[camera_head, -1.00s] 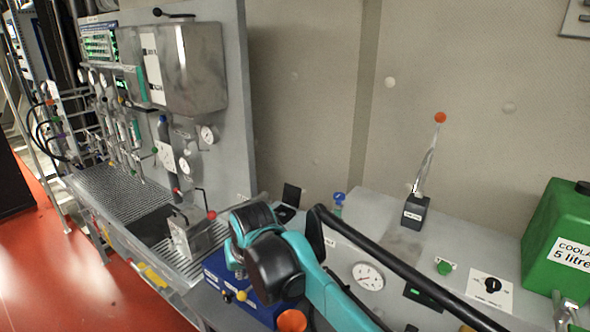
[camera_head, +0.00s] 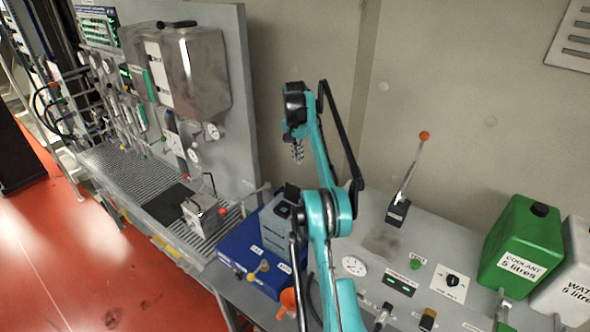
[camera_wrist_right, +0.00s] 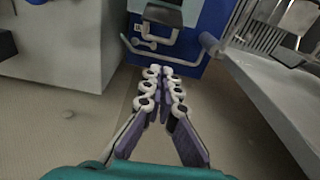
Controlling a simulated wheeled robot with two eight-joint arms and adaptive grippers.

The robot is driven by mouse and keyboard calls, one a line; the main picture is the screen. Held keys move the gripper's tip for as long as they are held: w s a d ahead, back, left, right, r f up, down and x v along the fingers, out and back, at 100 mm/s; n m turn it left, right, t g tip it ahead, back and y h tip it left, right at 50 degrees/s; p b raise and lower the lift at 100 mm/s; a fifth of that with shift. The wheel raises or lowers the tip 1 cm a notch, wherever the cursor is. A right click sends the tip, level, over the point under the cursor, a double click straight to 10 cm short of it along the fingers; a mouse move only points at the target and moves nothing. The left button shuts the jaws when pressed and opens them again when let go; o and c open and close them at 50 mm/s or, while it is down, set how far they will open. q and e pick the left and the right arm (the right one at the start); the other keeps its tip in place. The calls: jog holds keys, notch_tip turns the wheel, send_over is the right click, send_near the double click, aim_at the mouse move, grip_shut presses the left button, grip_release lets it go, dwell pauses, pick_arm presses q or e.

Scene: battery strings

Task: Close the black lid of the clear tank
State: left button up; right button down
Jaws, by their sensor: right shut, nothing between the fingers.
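The tank (camera_head: 275,228) looks like a pale grey box, standing on a blue unit (camera_head: 238,250) at the middle of the bench in the head view. Its black lid (camera_head: 291,192) appears raised at the tank's back edge. My right arm covers the tank's right side. My right gripper (camera_head: 297,150) is above and behind the tank, pointing down, shut and empty. In the wrist view its fingertips (camera_wrist_right: 160,71) are together over bare floor or wall, with the blue unit (camera_wrist_right: 205,20) beyond them. My left gripper is not in view.
A lever with an orange knob (camera_head: 424,135), a green coolant can (camera_head: 522,240) and a white water can (camera_head: 570,275) stand to the right. An orange funnel (camera_head: 287,300) is in front.

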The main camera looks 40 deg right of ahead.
aim_at(295, 191)
notch_tip(295, 191, down, 10)
jog(key=d, duration=0.1)
jog(key=a, duration=0.1)
jog(key=a+p, duration=0.1)
jog(key=s+a, duration=0.1)
jog(key=shift+a+r, duration=0.35)
jog(key=shift+d, duration=0.15)
jog(key=shift+s, duration=0.1)
